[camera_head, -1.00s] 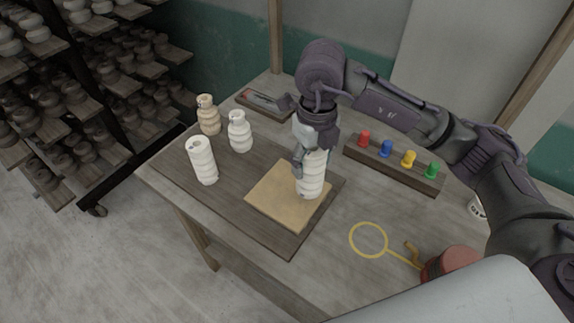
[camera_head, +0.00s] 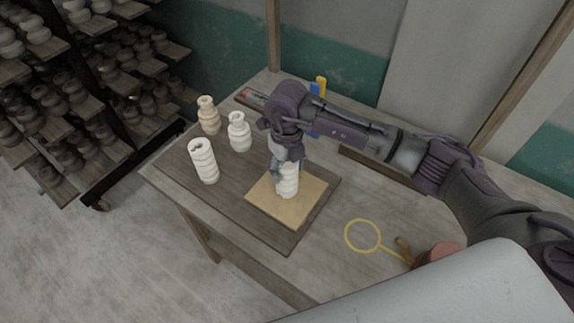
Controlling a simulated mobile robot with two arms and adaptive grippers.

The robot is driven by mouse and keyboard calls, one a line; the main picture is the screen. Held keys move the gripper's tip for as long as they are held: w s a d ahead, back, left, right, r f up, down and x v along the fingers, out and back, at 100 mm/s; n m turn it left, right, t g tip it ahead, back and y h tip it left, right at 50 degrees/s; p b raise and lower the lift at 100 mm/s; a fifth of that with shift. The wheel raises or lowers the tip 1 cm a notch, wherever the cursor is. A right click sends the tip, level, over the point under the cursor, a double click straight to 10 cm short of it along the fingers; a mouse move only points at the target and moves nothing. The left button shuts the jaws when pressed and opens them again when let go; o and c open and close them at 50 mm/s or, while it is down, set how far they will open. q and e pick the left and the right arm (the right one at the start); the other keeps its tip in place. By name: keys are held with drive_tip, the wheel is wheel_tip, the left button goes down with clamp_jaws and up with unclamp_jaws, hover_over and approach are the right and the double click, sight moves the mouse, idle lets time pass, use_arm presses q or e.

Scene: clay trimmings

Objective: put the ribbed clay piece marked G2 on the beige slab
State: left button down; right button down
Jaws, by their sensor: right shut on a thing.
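My right gripper (camera_head: 286,165) is shut on a white ribbed clay piece (camera_head: 290,182) and holds it upright over the beige slab (camera_head: 262,205). A similar white ribbed piece (camera_head: 204,163) stands on the dark board to the left. A white bulged piece (camera_head: 239,132) and a tan one (camera_head: 208,116) stand behind it. My left gripper is not in view.
The dark board (camera_head: 232,190) lies under the slab on the wooden table. A yellow ring tool (camera_head: 363,236) lies at the front right, near a reddish container (camera_head: 436,256). My right arm covers much of the back right. A rack of pots (camera_head: 90,100) stands left of the table.

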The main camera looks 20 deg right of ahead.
drive_tip(key=shift+f, duration=0.1)
drive_tip(key=shift+c, duration=1.2)
unclamp_jaws()
drive_tip(key=shift+r, duration=0.25)
wheel_tip(320, 180, up, 12)
drive_tip(key=b, duration=0.4)
drive_tip(key=shift+b, duration=0.4)
drive_tip(key=shift+f, duration=0.15)
